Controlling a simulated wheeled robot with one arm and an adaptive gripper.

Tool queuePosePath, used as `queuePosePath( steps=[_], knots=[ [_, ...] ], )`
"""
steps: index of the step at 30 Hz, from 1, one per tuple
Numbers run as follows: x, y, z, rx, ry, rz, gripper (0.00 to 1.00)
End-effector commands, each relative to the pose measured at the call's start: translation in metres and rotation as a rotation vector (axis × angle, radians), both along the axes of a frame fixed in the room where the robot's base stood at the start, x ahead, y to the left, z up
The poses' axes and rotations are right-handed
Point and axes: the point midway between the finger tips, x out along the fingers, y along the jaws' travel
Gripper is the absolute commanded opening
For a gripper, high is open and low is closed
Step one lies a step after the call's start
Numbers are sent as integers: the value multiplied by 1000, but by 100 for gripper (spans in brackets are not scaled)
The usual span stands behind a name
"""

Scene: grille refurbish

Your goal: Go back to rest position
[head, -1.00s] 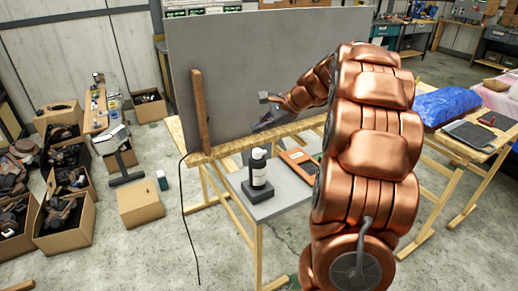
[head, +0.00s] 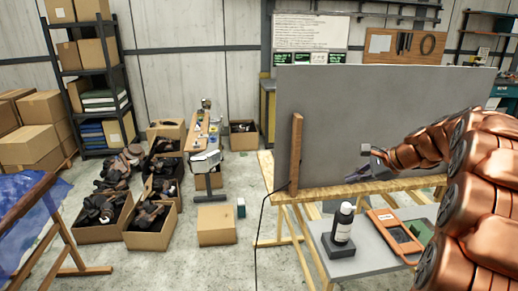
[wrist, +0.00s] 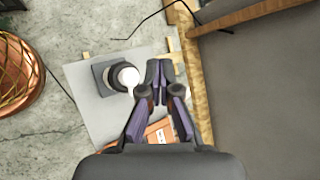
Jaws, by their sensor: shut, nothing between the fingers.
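My gripper (head: 366,174) is in front of the large grey panel, low near its bottom edge, at the end of my copper-coloured arm. In the wrist view its purple-grey fingers (wrist: 159,72) are together and hold nothing. In that view the fingers appear over a small grey table (wrist: 85,85), beside a black bottle with a white top (wrist: 128,78). The fingers look apart from the bottle.
The grey panel (head: 345,110) stands on a wooden trestle (head: 355,190) with an upright wooden post (head: 296,155). An orange-framed device (head: 392,232) lies on the small table. Boxes of dark parts (head: 150,225) and shelving (head: 90,100) stand left. Some concrete floor is clear.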

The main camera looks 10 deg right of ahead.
Motion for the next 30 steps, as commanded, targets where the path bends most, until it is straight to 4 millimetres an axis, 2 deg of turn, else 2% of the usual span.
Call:
queuePosePath(
  steps=[2,5,11,15,21,24,30],
  knots=[
    [-1,6,0,-7,3,15,0],
    [-8,29,-2,-35,17,74,0],
    [-44,107,-10,-151,60,304,0],
    [-82,157,-19,-242,88,486,0],
    [-144,211,-32,-369,118,751,0],
    [-179,230,-40,-431,130,885,0],
    [-248,253,-55,-553,150,1154,0]
  ],
)
